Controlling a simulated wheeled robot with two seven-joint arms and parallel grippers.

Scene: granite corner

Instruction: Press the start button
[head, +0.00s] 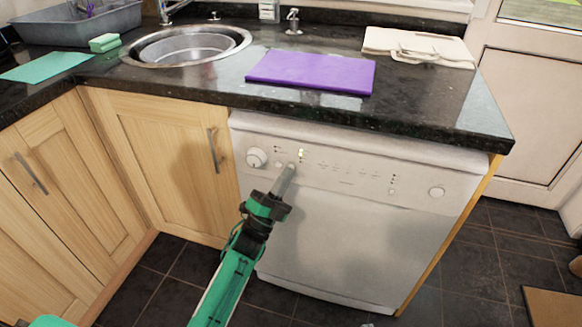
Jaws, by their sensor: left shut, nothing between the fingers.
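A white dishwasher (340,240) stands under the dark granite counter. Its control panel (345,172) has a round dial (256,158) at the left, small buttons and marks along the middle, and a round knob or button (436,192) at the right. My right gripper is out of view.
The granite counter (430,108) overhangs the dishwasher just above the panel. On it are a purple board (312,72), pale boards (420,46) and a round sink (187,46). Wooden cabinets (160,155) stand at left.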

